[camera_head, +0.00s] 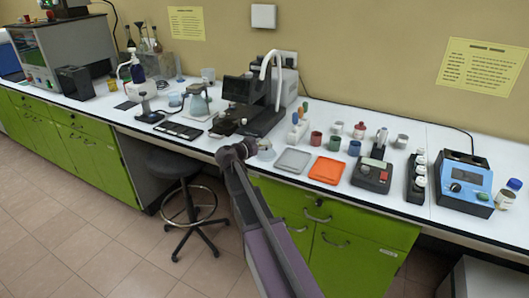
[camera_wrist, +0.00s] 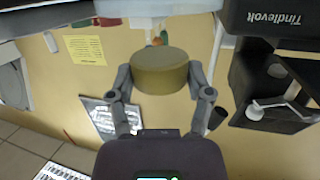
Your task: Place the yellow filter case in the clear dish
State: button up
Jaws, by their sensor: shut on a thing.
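The yellow filter case (camera_wrist: 160,70) is a short round cylinder in the wrist view. My gripper (camera_wrist: 160,82) is shut on it, with one finger at each side. In the head view my gripper (camera_head: 249,147) is at the bench's front edge, seen small, and I cannot make out the case there. A flat, pale, see-through square dish (camera_head: 293,160), which looks like the clear dish, lies on the bench just right of my gripper. It looks empty. The case is apart from this dish.
An orange square dish (camera_head: 327,170) lies right of the pale one. Several small coloured cups, a bottle rack (camera_head: 299,124) and a grey keypad device (camera_head: 372,174) stand close by. A large dark instrument (camera_head: 262,98) stands behind my gripper. A stool (camera_head: 185,185) is below the bench.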

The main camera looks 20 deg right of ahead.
aim_at(264, 155)
jog(key=shift+w+d, duration=0.3)
jog(key=shift+f, duration=0.1)
jog(key=shift+f+b, duration=1.7)
jog(key=shift+b, duration=0.1)
jog(key=shift+f, duration=0.15)
jog(key=o, duration=0.9)
jog(key=shift+o, duration=0.2)
jog(key=shift+r, duration=0.2)
